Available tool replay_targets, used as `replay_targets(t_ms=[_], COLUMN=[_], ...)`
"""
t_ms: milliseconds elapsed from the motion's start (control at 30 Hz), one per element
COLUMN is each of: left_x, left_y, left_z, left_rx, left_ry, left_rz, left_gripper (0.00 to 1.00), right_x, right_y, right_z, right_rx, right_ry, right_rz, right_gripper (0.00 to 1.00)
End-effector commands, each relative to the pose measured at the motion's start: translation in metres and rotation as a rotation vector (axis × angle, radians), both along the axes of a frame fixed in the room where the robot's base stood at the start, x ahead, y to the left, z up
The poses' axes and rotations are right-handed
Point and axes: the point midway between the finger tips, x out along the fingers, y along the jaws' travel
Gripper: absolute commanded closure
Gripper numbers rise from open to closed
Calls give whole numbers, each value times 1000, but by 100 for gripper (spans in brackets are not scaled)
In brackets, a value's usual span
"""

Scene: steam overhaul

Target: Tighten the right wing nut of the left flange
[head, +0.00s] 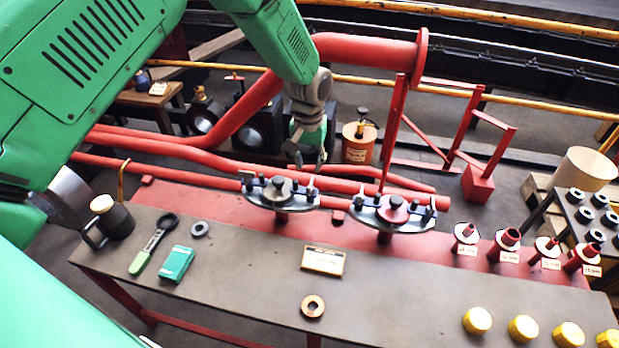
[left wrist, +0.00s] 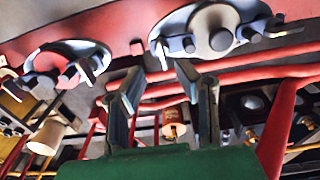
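The left flange (head: 281,204), a pale disc with a dark grey hub and several small dark fittings, stands on the red bench plate. Its right wing nut (head: 310,194) appears as a small dark piece at the right rim. My left gripper (head: 309,163) hangs just behind this rim, pointing down, apart from the nut as far as I can tell. In the left wrist view, my left gripper (left wrist: 158,78) is open, with nothing between its fingers. The left flange (left wrist: 205,18) is beyond the fingertips there. My right gripper is not in view.
The right flange (head: 405,222), with a red hub, stands close by. Red pipes (head: 380,50) run behind the gripper. The bench (head: 400,290) carries a green-handled tool (head: 150,248), a green box (head: 176,264), a kettle (head: 113,217) and yellow caps (head: 477,320). The bench's front middle is mostly free.

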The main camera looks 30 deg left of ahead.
Motion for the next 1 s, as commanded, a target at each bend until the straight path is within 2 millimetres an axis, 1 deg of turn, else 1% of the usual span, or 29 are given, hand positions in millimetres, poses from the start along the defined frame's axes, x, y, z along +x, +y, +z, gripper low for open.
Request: replay_targets(t_ms=[33, 100, 233, 367, 767, 867, 967, 1000], left_x=[0, 1, 1, 0, 0, -5, -26, -41], left_y=[0, 1, 1, 1, 1, 0, -4, -6], left_z=[9, 18, 29, 31, 31, 23, -4, -20], left_rx=[0, 0, 0, 0, 0, -1, -7, -10], left_ry=[-1, -1, 0, 1, 1, 5, 8, 10], left_rz=[0, 1, 1, 2, 1, -4, -27, -41], left_gripper=[72, 72, 72, 72, 72, 72, 72, 72], right_x=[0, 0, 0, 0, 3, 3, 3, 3], right_y=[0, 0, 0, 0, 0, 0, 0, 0], right_z=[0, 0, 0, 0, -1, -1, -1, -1], right_rx=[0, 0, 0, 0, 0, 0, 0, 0], right_ry=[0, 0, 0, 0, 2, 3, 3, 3], right_rz=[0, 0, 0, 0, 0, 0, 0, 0], right_gripper=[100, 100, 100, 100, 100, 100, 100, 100])
